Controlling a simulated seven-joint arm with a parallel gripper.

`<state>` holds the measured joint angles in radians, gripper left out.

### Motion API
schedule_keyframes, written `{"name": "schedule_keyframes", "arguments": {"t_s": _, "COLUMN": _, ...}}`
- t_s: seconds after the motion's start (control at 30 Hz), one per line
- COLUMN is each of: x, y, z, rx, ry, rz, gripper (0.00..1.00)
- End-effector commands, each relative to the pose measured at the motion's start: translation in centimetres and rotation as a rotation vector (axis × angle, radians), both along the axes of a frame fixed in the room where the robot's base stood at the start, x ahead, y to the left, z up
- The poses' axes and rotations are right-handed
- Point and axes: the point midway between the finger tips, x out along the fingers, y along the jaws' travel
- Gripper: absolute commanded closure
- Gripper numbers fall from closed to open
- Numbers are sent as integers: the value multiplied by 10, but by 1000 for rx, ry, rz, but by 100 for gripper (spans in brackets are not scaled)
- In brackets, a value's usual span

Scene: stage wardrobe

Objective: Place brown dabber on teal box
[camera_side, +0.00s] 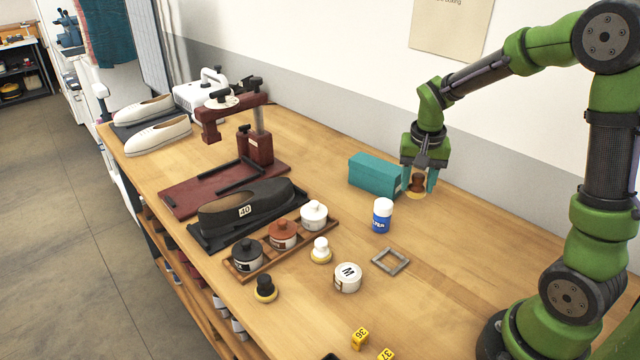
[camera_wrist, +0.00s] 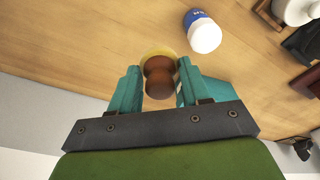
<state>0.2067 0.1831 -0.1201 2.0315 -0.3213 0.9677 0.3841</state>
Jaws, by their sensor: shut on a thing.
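The brown dabber (camera_side: 417,183) has a dark brown knob and a pale yellow round pad. My gripper (camera_side: 419,181) points down and is shut on it. In the wrist view the dabber (camera_wrist: 159,77) sits between the two teal fingers of my gripper (camera_wrist: 158,84), its pad facing away from the wrist. The teal box (camera_side: 375,175) lies on the table just left of my gripper in the side view. Its top is bare. Whether the dabber's pad touches the table is hard to tell. In the wrist view the box is mostly hidden behind the right finger.
A blue and white bottle (camera_side: 382,215) stands in front of the box. A grey square frame (camera_side: 390,261), a white M tin (camera_side: 347,277), white (camera_side: 320,250) and black (camera_side: 264,288) dabbers and a jar rack (camera_side: 328,226) are nearer. The wall is close behind the box.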

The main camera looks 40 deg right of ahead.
Motion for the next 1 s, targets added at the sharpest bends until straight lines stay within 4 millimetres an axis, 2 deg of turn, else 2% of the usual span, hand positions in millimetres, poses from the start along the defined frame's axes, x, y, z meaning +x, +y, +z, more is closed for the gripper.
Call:
{"name": "schedule_keyframes", "arguments": {"t_s": 0.03, "x": 0, "y": -12, "z": 6, "rx": 0, "ry": -2, "rz": -35, "gripper": 82}}
{"name": "schedule_keyframes", "arguments": {"t_s": 0.1, "x": -1, "y": -21, "z": 13, "rx": 0, "ry": -2, "rz": -60, "gripper": 82}}
{"name": "schedule_keyframes", "arguments": {"t_s": 0.2, "x": 5, "y": -24, "z": 20, "rx": -1, "ry": 0, "rz": -64, "gripper": 82}}
{"name": "schedule_keyframes", "arguments": {"t_s": 0.27, "x": 11, "y": -26, "z": 18, "rx": -1, "ry": 1, "rz": -62, "gripper": 82}}
{"name": "schedule_keyframes", "arguments": {"t_s": 0.7, "x": 111, "y": -69, "z": 6, "rx": 0, "ry": 1, "rz": -58, "gripper": 82}}
{"name": "schedule_keyframes", "arguments": {"t_s": 0.83, "x": 131, "y": -77, "z": 4, "rx": -1, "ry": 1, "rz": -59, "gripper": 82}}
{"name": "schedule_keyframes", "arguments": {"t_s": 1.0, "x": 144, "y": -82, "z": 3, "rx": -1, "ry": 1, "rz": -57, "gripper": 82}}
